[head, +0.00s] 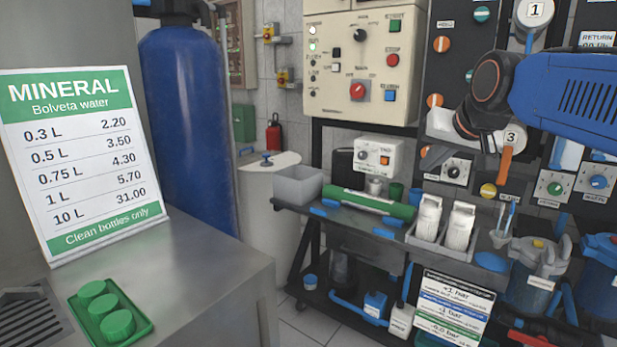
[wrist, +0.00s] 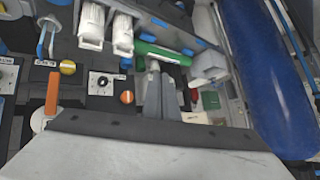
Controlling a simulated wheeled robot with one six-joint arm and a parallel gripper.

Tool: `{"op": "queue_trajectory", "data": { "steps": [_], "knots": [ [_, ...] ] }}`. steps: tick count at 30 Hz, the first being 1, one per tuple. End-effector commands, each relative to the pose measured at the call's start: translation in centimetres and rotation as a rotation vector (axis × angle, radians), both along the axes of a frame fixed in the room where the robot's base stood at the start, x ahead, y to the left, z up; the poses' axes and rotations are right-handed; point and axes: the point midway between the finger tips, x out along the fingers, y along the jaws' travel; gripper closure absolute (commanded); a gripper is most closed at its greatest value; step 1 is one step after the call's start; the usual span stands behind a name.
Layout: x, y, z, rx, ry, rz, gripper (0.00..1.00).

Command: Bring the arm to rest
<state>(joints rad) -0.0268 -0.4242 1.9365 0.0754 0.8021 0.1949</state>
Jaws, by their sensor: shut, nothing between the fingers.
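My arm, a blue link with a dark joint ringed in orange, reaches in from the right edge of the head view, in front of the rack's control panel. My gripper (wrist: 158,80) shows in the wrist view as two grey fingers close together, shut and empty. It is not clearly visible in the head view. The wrist view shows the rack upside down. Behind the fingertips there lies a green cylinder (wrist: 163,54), which also rests on the rack's shelf in the head view (head: 369,203). I cannot tell the exact gap between them.
The rack holds a grey bin (head: 298,185), two white cartridges (head: 459,226) in a tray and valve knobs close to my arm. A blue tank (head: 187,120) stands left. A counter with a price sign (head: 83,160) and green caps (head: 117,325) is nearest. Some floor shows between.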

Motion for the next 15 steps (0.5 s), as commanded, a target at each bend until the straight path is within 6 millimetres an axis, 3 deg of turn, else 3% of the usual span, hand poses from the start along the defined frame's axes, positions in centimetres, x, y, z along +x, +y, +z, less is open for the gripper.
{"op": "queue_trajectory", "data": {
  "steps": [3, 15],
  "knots": [
    [-5.2, -0.6, -5.5, -0.045, 0.079, 0.022, 1.00],
    [-20.7, -2.2, -23.0, -0.165, 0.327, 0.114, 1.00]
  ]
}}
